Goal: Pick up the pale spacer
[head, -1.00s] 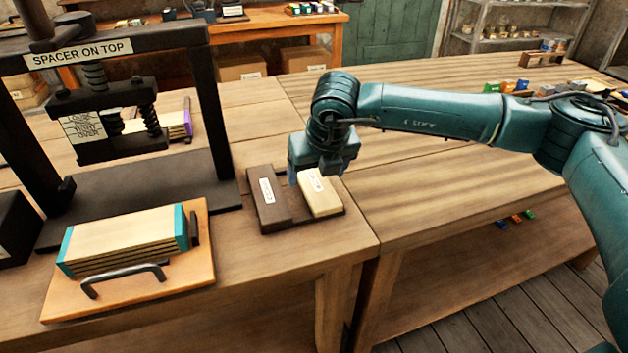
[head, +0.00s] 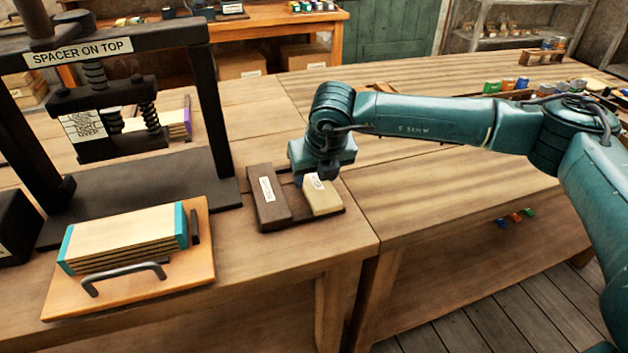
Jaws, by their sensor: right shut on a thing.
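The pale spacer (head: 324,199) is a cream block with a small label, lying on a dark tray beside a dark brown spacer (head: 268,198). My right gripper (head: 316,180) points down over the far end of the pale spacer and is shut on it. The fingertips are partly hidden by the gripper body and the block. The pale spacer looks level and still at the tray; I cannot tell whether there is a gap under it. My left gripper is not in view.
The black press (head: 130,179) with its "SPACER ON TOP" sign stands at left. A stack of boards with teal ends (head: 130,238) lies on an orange board with a handle (head: 185,286) in front. The bench right of the tray is clear (head: 420,200).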

